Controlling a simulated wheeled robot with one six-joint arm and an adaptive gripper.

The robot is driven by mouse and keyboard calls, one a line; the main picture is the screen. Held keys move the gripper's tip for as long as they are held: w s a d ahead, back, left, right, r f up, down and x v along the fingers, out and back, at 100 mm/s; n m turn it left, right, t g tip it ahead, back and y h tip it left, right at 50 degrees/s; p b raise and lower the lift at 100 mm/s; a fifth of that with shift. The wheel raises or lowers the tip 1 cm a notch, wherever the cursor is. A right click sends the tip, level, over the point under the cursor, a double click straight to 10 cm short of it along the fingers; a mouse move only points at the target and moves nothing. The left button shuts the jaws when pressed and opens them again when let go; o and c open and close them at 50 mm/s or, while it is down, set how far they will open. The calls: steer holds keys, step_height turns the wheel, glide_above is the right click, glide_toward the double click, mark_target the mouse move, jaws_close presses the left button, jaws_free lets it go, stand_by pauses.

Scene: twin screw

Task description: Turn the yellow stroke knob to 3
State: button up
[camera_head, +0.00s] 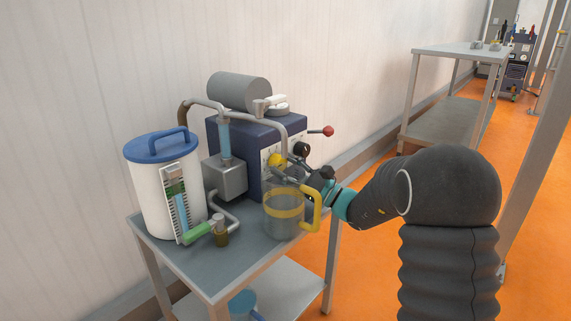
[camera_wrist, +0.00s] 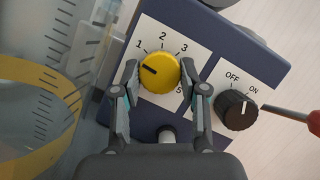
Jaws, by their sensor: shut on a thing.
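The yellow stroke knob (camera_wrist: 165,80) sits on a white dial plate on the front of the dark blue pump housing (camera_wrist: 228,47). Its dark pointer mark faces left and slightly up, a little below the printed 1. The numbers 1, 2, 3 and 5 show; my right finger hides part of the scale. My gripper (camera_wrist: 160,72) is shut on the knob, one finger on its left and one on its right. In the head view the knob (camera_head: 275,159) shows beside my gripper, partly covered by pipework.
A black OFF/ON knob (camera_wrist: 235,112) is close to my right finger, its white mark toward ON. A red-tipped lever (camera_head: 328,131) sticks out at the right. A clear jug (camera_head: 283,222) with a yellow handle stands just below, and a white tank (camera_head: 150,205) stands left.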

steer(key=shift+m+t+h+p, duration=0.4)
steer(key=shift+m+t, duration=0.5)
steer(key=shift+m, duration=1)
steer(key=o, duration=1.1)
steer(key=shift+a, duration=0.1)
steer(key=shift+o, duration=0.2)
step_height(320, 180, up, 10)
